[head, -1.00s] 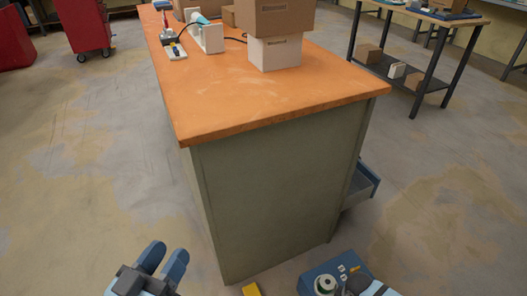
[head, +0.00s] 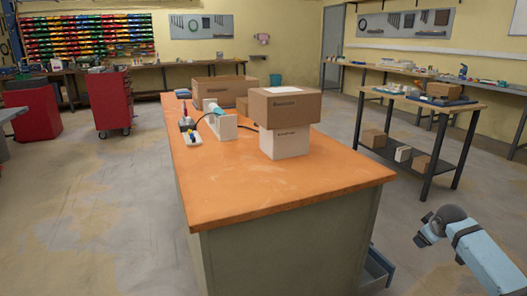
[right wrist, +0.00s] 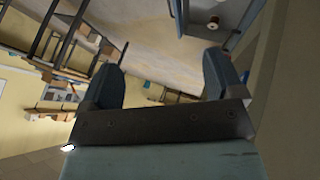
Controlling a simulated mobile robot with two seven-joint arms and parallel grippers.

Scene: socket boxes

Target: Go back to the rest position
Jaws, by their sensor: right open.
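My right gripper (right wrist: 162,62) shows in the right wrist view with its two blue fingers spread apart. Nothing is between them, and they hang over room background, away from the orange worktop (head: 250,196). In the head view a light blue link of my right arm is raised at the lower right, to the right of the workbench and clear of it. My left gripper is not in the head view.
On the bench, a brown box (head: 285,105) sits on a white box (head: 284,143). A larger open carton (head: 225,88) stands behind. A dark shelf table (head: 422,110) stands at right, a red cabinet (head: 108,101) at left. Floor is free at left.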

